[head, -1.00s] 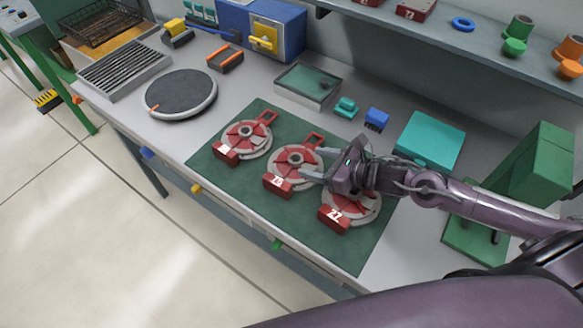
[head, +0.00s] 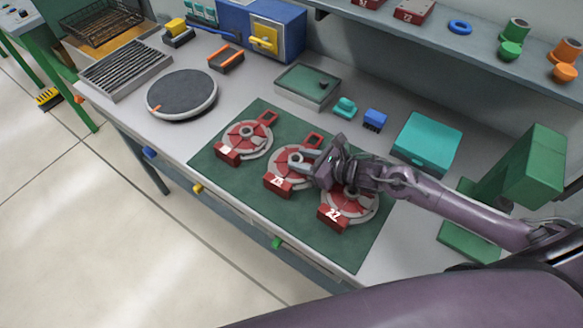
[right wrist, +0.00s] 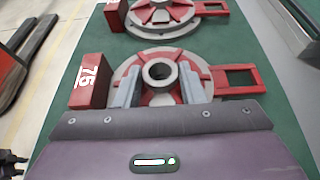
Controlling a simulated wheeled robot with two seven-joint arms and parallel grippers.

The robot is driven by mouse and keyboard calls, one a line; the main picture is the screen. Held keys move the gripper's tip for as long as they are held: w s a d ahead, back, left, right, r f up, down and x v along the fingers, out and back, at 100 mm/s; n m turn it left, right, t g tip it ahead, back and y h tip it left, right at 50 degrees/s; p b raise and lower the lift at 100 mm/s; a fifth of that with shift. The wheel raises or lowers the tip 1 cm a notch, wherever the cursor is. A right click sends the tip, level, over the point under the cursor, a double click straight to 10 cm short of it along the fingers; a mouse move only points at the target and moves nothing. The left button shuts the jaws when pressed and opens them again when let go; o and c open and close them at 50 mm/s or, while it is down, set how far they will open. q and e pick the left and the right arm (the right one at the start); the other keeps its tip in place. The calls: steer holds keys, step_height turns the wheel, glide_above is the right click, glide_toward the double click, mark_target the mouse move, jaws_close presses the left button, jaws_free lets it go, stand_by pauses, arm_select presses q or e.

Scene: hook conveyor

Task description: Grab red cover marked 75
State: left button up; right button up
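The red cover marked 75 (right wrist: 88,82) is a red-and-grey disc with a raised grey hub, a red number block and a red loop handle. It is the middle of three covers in the head view (head: 278,186), on a green mat (head: 345,252). My right gripper (head: 299,168) reaches over this cover from the right. In the right wrist view its two fingers (right wrist: 160,88) are apart, one on each side of the hub, with nothing clamped between them. Whether they touch the cover is unclear.
A cover marked 22 (head: 333,217) lies partly under my right wrist. Another cover (head: 228,156) lies to the left, its number hard to read. A round grey turntable (head: 182,92), a teal box (head: 427,140) and a green stand (head: 525,170) are around the mat.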

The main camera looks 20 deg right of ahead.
jaws_close()
steer(key=shift+w+r, duration=0.15)
steer(key=shift+r, duration=0.15)
